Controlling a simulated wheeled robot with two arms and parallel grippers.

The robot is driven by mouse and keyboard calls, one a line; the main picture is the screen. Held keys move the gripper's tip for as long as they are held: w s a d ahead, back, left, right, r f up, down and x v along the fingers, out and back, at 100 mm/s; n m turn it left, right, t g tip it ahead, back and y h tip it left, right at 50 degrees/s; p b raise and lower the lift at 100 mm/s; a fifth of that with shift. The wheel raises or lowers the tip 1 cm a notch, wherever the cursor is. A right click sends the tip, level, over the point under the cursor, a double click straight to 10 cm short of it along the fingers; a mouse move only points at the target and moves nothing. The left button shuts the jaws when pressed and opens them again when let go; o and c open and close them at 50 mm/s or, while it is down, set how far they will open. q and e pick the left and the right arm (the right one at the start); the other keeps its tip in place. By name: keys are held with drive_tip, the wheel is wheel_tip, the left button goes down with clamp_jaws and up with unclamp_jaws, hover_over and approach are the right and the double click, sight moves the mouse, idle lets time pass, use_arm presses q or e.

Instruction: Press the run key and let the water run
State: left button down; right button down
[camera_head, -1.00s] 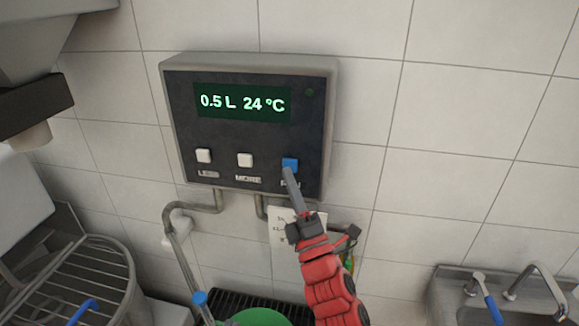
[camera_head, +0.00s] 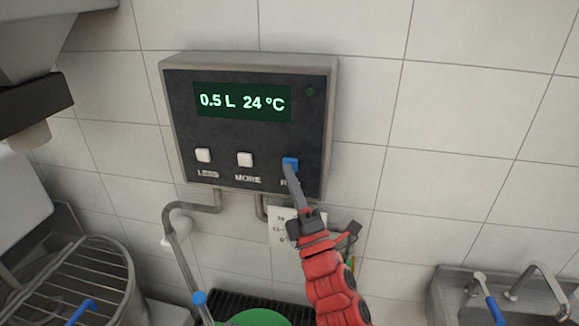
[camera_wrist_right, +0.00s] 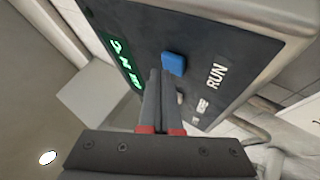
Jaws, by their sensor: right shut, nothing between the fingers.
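A dark control panel (camera_head: 235,130) in a grey housing is on the tiled wall, its lit display (camera_head: 243,102) reading "0.5 L 24 °C". Below are the white LESS key (camera_head: 204,155), the white MORE key (camera_head: 245,159) and the blue run key (camera_head: 290,163). My right gripper (camera_head: 290,173) is shut and empty, its fingertips at the lower edge of the run key in the head view. In the right wrist view the fingertips (camera_wrist_right: 160,75) are just beside the blue key (camera_wrist_right: 173,63); I cannot tell whether they touch it. My left gripper is out of view.
A green round thing (camera_head: 260,317) is below on a dark grate.

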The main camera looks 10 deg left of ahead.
drive_tip(key=shift+w+h, duration=0.3)
drive_tip(key=shift+w, duration=0.15)
idle(0.5)
drive_tip(key=shift+s, duration=0.1)
drive_tip(key=shift+s+b, duration=0.45)
drive_tip(key=shift+s, duration=0.3)
drive_tip(key=s+b, duration=0.1)
drive_tip(key=s, duration=0.4)
idle(0.4)
